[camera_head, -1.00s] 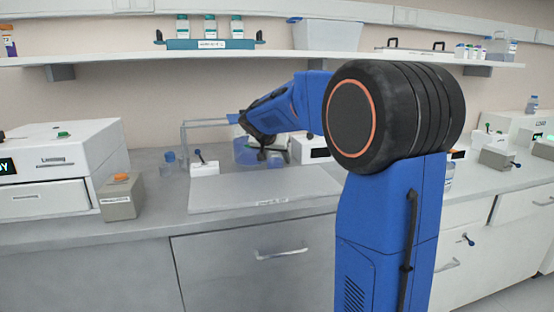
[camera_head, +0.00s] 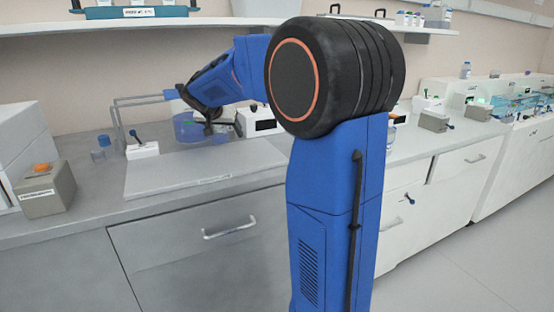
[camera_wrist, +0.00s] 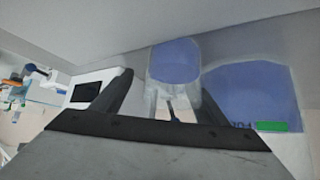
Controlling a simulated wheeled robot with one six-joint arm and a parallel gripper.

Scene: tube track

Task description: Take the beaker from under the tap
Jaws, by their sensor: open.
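My gripper (camera_wrist: 160,105) is open in the wrist view, its dark fingers spread apart. A clear vessel with blue contents, apparently the beaker (camera_wrist: 175,65), shows between and beyond the fingertips; I cannot tell whether they touch it. A larger blue vessel (camera_wrist: 255,95) with a green-marked readout is right beside it. In the head view my gripper (camera_head: 195,112) is at a clear blue vessel (camera_head: 187,130) on the counter and partly hides it. A thin grey pipe frame (camera_head: 140,99) reaches over there from the left. The tap outlet is not clear.
A white block with a blue-knobbed lever (camera_head: 143,150) stands left of the vessel. A white box with a dark display (camera_head: 262,123) is close on the right. A flat grey slab (camera_head: 200,173) lies bare in front. A shelf (camera_head: 230,22) runs above.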

